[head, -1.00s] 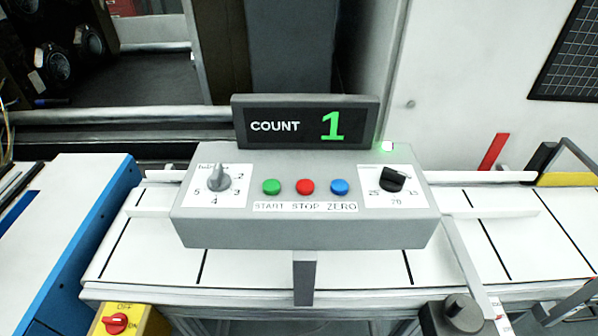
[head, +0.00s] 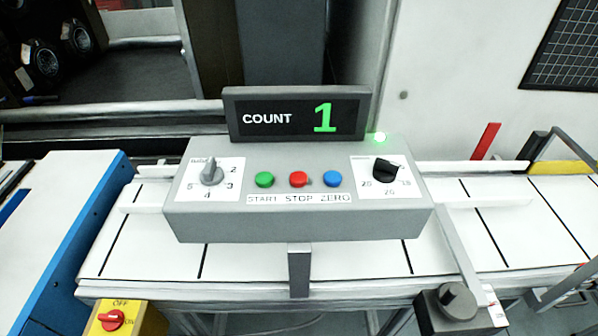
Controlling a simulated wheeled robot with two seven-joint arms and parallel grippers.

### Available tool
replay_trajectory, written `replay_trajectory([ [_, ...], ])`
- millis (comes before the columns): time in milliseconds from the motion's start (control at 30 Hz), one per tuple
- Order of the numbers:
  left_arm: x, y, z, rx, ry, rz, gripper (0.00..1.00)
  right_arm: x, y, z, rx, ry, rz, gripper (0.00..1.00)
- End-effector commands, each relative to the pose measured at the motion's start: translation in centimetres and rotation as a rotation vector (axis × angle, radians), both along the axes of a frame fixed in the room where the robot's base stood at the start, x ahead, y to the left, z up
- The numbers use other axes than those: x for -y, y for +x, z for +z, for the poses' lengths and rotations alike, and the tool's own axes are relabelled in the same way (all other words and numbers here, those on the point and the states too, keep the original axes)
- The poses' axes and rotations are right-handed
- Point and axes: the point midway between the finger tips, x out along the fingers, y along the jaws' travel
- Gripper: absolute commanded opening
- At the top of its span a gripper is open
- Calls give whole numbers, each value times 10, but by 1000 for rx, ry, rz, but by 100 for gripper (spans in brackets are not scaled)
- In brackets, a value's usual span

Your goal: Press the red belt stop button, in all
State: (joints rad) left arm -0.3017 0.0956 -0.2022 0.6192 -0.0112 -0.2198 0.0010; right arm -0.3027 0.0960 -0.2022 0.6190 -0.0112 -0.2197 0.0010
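The red stop button (head: 298,179) is the middle one of three round buttons on the sloped top of a grey control box (head: 300,222). The green start button (head: 264,179) is to its left and the blue zero button (head: 332,179) to its right. Printed labels sit below them. A display (head: 296,118) behind the buttons reads COUNT 1 in white and green. A small green light (head: 378,137) glows at the box's back right. Neither of my grippers shows in the head view.
A dial (head: 212,173) is left of the buttons and a black dial (head: 384,169) right. The white belt (head: 130,244) with dark cross lines runs beneath the box. A yellow box with a red switch (head: 111,319) is at lower left. A dark knob (head: 457,301) is at lower right.

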Motion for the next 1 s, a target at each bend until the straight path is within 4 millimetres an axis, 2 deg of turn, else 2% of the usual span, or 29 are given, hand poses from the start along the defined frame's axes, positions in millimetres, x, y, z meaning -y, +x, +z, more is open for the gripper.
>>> replay_trajectory([
  [33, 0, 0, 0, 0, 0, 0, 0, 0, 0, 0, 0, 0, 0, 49],
  [267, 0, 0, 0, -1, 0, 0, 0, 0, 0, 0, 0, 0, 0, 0],
  [1000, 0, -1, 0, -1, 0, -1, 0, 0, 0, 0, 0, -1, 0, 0],
])
